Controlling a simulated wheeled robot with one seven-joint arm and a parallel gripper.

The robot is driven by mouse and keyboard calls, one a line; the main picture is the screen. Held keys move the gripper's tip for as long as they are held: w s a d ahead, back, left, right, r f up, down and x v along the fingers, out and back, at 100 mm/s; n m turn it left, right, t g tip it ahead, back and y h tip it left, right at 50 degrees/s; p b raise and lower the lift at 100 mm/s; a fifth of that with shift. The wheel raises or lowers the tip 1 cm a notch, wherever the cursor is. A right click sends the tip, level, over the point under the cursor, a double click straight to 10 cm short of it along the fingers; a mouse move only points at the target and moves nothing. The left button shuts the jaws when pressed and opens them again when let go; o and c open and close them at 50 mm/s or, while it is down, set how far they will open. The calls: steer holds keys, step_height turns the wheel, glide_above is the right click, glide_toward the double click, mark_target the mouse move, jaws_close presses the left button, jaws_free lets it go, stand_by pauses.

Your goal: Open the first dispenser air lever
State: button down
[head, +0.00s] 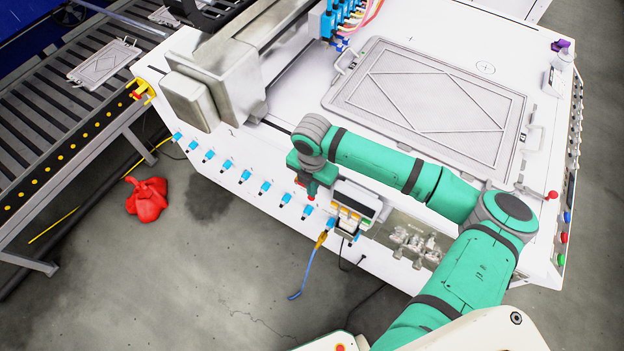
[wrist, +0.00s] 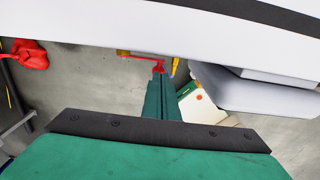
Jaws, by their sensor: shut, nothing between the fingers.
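My gripper (head: 310,190) is shut and points down beside the front edge of the white machine. In the wrist view its green fingers (wrist: 160,95) are together, with nothing seen between them. A thin red lever (wrist: 138,55) with a brass-coloured part at its left end lies across, just at the fingertips; I cannot tell whether they touch. A row of several blue fittings (head: 245,175) runs along the machine's front edge, left of my gripper. Which of these is the first dispenser's is not clear, and my gripper hides part of the row in the head view.
A small white and grey device (head: 355,203) stands just right of my gripper. A yellow connector with a blue cable (head: 305,270) hangs below the edge. A red cloth (head: 147,199) lies on the floor. A roller conveyor (head: 65,110) stands left. Floor before the machine is mostly clear.

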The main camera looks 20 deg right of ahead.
steer(key=shift+a+f, duration=0.1)
steer(key=shift+f, duration=0.8)
steer(key=shift+s+d+f, duration=0.2)
steer(key=shift+f, duration=0.3)
steer(key=shift+d+r, duration=0.1)
steer(key=shift+r, duration=0.4)
step_height(320, 180, up, 13)
steer(key=s, duration=0.1)
steer(key=shift+s+d, duration=0.3)
steer(key=shift+d, duration=0.15)
